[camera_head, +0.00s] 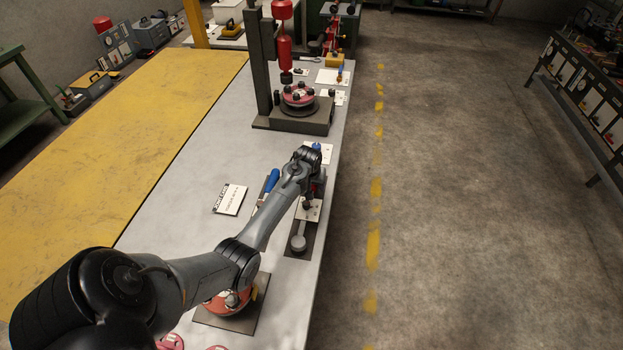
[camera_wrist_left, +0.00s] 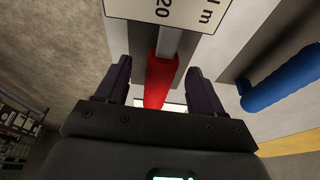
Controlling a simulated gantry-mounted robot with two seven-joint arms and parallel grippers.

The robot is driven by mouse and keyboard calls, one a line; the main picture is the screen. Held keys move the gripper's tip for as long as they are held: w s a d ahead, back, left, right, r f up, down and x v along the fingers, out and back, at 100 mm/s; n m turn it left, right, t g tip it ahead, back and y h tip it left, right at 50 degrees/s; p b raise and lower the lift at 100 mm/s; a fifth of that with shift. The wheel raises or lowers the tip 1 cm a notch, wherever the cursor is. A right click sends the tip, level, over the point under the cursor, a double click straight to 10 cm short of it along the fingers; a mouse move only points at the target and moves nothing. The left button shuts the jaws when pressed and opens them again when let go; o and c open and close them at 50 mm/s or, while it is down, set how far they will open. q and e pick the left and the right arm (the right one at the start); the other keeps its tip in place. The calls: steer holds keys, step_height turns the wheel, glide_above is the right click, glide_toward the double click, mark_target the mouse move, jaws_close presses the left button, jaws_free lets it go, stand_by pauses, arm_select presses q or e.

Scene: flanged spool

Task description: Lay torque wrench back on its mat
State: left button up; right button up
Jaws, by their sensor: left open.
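The torque wrench has a round grey head (camera_head: 299,243) over a dark mat (camera_head: 291,252) near the right edge of the bench. In the left wrist view, its red handle (camera_wrist_left: 161,80) lies between my fingers, with a grey shaft leading to a white tag (camera_wrist_left: 165,9) reading "20" and "N m". My left gripper (camera_head: 309,202) is open around the handle, and it also shows in the left wrist view (camera_wrist_left: 159,72). My forearm and wrist hide part of the wrench in the head view. Whether the whole wrench rests on the mat cannot be told.
A blue-handled tool (camera_head: 271,181) lies left of my wrist, also in the left wrist view (camera_wrist_left: 283,80). A white card (camera_head: 230,199) lies further left. A press stand (camera_head: 291,122) with a red spool is farther back. An orange-red flanged part (camera_head: 225,304) sits nearer.

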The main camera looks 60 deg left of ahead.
arm_select(q)
steer(key=p+v, duration=0.1)
steer(key=v, duration=0.9)
steer(key=s+d+f+m, duration=0.1)
steer(key=d, duration=0.2)
steer(key=s+d+m, duration=0.1)
steer(key=d, duration=0.2)
steer(key=s+d+f+m, duration=0.1)
steer(key=s+d, duration=0.1)
steer(key=d, duration=0.1)
steer(key=shift+s+d+f+m+y, duration=0.1)
steer(key=shift+d+f+m+y, duration=0.1)
steer(key=shift+f+m+y, duration=0.15)
steer(key=s+d+m+h, duration=0.1)
steer(key=s+d+m, duration=0.1)
steer(key=s+d, duration=0.55)
steer(key=s+d+r+m+t+h, duration=0.1)
steer(key=s+d+m, duration=0.25)
steer(key=d, duration=0.65)
steer(key=s+d+m+h, duration=0.2)
steer(key=s+d, duration=0.5)
steer(key=d, duration=0.2)
step_height(320, 180, up, 20)
steer(key=p, duration=2)
steer(key=shift+d, duration=0.25)
steer(key=shift+r+y, duration=0.1)
steer(key=shift+y, duration=0.15)
